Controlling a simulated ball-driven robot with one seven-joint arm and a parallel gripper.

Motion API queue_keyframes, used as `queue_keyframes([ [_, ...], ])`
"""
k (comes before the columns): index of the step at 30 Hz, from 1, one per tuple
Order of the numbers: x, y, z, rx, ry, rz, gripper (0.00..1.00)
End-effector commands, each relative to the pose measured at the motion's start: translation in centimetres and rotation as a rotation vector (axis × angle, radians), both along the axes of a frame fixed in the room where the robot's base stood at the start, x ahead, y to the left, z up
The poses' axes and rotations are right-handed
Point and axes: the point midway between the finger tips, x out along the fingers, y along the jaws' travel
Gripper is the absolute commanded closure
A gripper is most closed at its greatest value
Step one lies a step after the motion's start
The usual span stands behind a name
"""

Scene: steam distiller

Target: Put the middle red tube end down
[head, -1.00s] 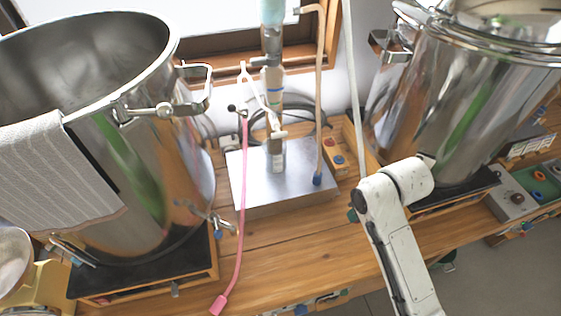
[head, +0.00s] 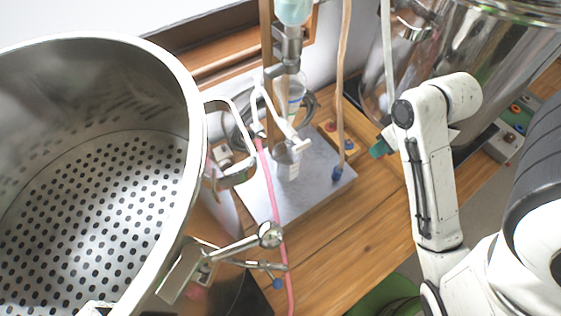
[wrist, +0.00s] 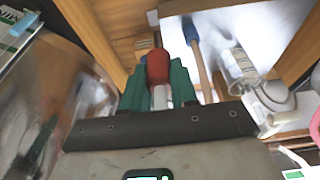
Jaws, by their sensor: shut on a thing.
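The red tube end (wrist: 158,66) shows in the wrist view, with a short pale length of tube (wrist: 160,97) below it. It sits between the green fingers of my gripper (wrist: 158,88), which are shut on it. In the head view my gripper (head: 380,148) shows only as a green tip beside my white arm, and the red end is hidden there. A pale tube (head: 387,50) runs down toward the gripper in the head view. The gripper is to the right of the metal plate (head: 310,195), above the wooden bench.
A tan tube with a blue end (head: 337,172) stands at the plate's right edge. Large steel pots stand left (head: 195,120) and right (head: 480,60). Bare bench (head: 345,245) lies in front of the plate.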

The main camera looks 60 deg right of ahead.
Motion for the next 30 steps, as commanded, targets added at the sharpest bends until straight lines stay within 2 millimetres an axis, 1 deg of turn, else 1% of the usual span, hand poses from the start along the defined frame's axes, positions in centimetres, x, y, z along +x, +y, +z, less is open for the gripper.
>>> queue_keyframes([
  [2,0.7,0.0,-0.4,0.0,-0.001,0.004,1.0],
  [5,2.4,-0.1,-1.3,0.001,-0.003,0.007,1.0],
  [9,5.7,-0.5,-2.7,0.003,-0.006,0.004,1.0],
  [14,9.2,-0.8,-4.4,0.003,-0.006,0.004,1.0],
  [15,9.7,-0.9,-5.4,0.002,-0.004,0.002,1.0],
  [18,11.0,-1.0,-7.1,0.001,-0.004,0.002,1.0],
  [21,11.9,-1.2,-8.1,0.002,-0.004,0.0,1.0],
  [28,13.1,-1.3,-9.2,0.0,-0.001,0.0,1.0],
  [30,13.6,-1.3,-9.9,0.001,0.0,0.0,1.0],
])
